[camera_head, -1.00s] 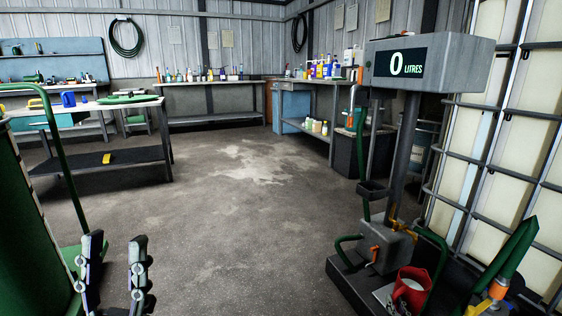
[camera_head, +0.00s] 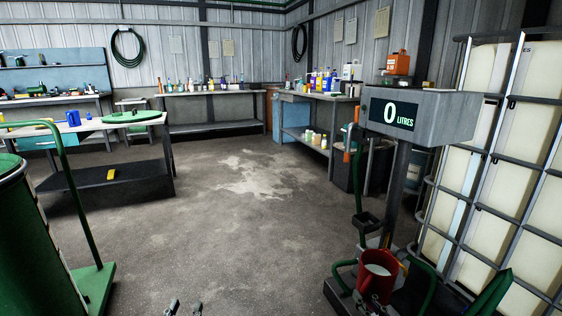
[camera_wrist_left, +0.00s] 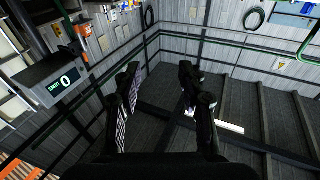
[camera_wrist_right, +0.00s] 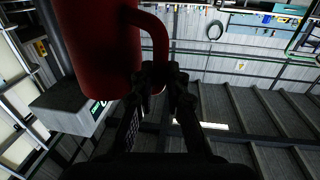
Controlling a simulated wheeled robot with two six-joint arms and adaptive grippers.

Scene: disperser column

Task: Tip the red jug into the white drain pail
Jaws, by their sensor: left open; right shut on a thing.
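The red jug (camera_head: 370,283) is at the lower right of the head view, its open top showing a pale inside. It looks roughly upright, in front of the column's lower part. My right gripper (camera_wrist_right: 162,78) is shut on the jug's handle; the jug's red body (camera_wrist_right: 98,50) fills the upper left of the right wrist view. My left gripper (camera_wrist_left: 160,75) is open and empty. Only its fingertips (camera_head: 185,308) show at the bottom edge of the head view. I cannot make out the white drain pail in any current view.
The disperser column's display (camera_head: 393,116) reads 0 litres. A caged white tank (camera_head: 495,190) stands at right. A green drum (camera_head: 35,250) and green trolley handle (camera_head: 75,190) are at left. Benches line the back. The middle floor (camera_head: 240,230) is clear.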

